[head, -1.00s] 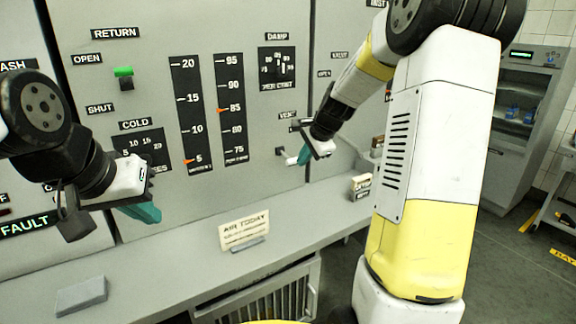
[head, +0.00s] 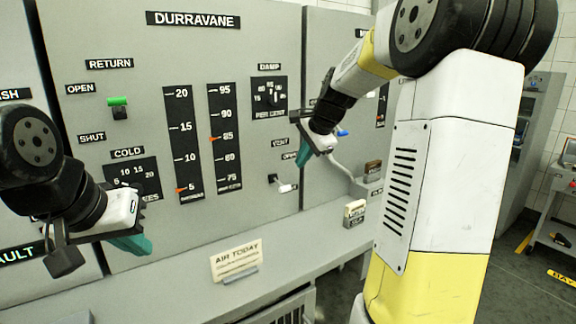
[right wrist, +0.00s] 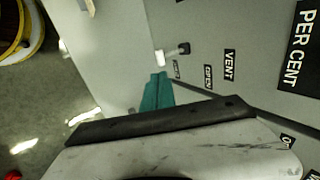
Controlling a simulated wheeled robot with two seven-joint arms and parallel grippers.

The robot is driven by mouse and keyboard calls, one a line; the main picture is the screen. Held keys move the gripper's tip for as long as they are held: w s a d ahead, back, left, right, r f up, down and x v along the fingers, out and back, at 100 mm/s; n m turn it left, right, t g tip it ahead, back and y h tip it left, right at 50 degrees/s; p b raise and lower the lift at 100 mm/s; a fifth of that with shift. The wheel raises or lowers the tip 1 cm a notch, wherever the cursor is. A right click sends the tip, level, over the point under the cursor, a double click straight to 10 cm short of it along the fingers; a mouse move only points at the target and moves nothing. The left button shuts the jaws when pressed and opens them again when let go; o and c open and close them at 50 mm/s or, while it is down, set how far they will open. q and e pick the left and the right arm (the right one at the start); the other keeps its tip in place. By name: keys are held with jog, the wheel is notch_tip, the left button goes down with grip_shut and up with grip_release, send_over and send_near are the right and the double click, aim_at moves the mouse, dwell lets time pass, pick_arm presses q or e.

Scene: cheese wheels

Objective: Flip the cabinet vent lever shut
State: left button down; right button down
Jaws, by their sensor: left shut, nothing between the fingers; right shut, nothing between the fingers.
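The vent lever (head: 285,187), a short white handle on a dark pivot, is on the grey cabinet panel below the VENT label (head: 280,142) and an OPEN label. Its handle slants right and slightly down. The lever (right wrist: 160,57) also shows in the right wrist view, near the OPEN label. My right gripper (head: 304,157) is shut and empty, above and right of the lever, apart from it. Its teal fingers (right wrist: 157,92) show in the right wrist view. My left gripper (head: 132,244) is shut and empty at the lower left, in front of the panel.
A green-topped RETURN switch (head: 118,107), two vertical scales and a DAMP dial (head: 269,97) are on the panel. An AIR TODAY card (head: 236,262) stands on the ledge below. A small block (head: 354,212) sits right of the lever. A grey cabinet stands at far right.

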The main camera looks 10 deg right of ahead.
aim_at(286, 188)
jog(key=x, duration=1.2)
jog(key=shift+s, duration=0.1)
notch_tip(286, 188, down, 4)
jog(key=shift+f, duration=0.15)
